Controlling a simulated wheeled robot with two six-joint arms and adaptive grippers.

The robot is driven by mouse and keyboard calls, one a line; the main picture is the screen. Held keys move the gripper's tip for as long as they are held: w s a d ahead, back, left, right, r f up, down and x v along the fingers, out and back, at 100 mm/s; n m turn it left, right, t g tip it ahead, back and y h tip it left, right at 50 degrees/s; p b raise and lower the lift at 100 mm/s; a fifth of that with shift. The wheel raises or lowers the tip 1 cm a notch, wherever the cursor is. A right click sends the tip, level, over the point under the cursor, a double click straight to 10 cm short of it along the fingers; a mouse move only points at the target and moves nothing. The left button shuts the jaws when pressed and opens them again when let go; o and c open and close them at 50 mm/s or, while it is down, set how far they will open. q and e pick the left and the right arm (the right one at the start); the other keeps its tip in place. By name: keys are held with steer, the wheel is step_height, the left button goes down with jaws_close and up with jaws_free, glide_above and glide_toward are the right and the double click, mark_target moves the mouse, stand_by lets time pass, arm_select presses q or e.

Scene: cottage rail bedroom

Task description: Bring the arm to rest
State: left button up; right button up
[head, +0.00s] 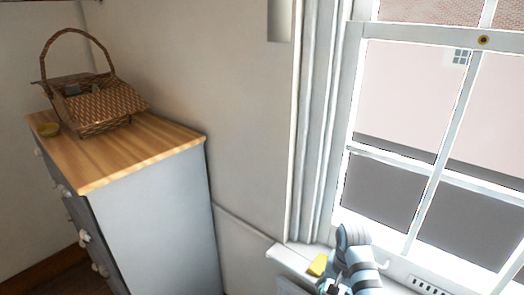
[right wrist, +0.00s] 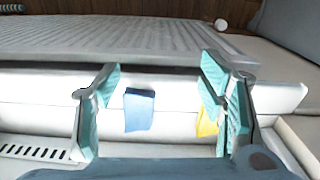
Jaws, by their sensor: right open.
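My right gripper (right wrist: 160,88) is open in the right wrist view, with teal pads on both fingers. A blue cloth-like piece (right wrist: 139,110) lies on the white sill between the fingers, apart from both. A yellow piece (right wrist: 207,121) is beside the right finger and partly hidden by it; I cannot tell if they touch. In the head view my right arm's end is at the bottom, over the window sill (head: 290,259), with the yellow piece (head: 317,265) just left of it. Its fingertips are not clear there. My left gripper is not in view.
A grey chest of drawers (head: 165,225) with a wooden top stands at the left. The window (head: 420,120) is at the right. A ribbed white radiator (right wrist: 150,45) runs along the sill.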

steer(key=s+d+f+n+b, duration=0.1)
steer(key=s+f+n, duration=0.1)
steer(key=s+f, duration=0.8)
steer(key=s+d+f+n+b, duration=0.15)
steer(key=s+f, duration=0.25)
steer(key=f, duration=1.3)
steer(key=s+d+f+n+b, duration=0.1)
steer(key=s+f, duration=0.3)
steer(key=s, duration=0.6)
steer(key=s+d+f+n, duration=0.1)
steer(key=s+d+f, duration=0.1)
steer(key=s+f, duration=0.3)
steer(key=s+d+f+n+t+b, duration=0.1)
steer(key=s+f, duration=0.3)
steer(key=s, duration=1)
steer(key=shift+s+d+f+n+h+b, duration=0.3)
steer(key=shift+s+f+n+b, duration=0.05)
steer(key=shift+n, duration=0.1)
steer(key=shift+c, duration=0.4)
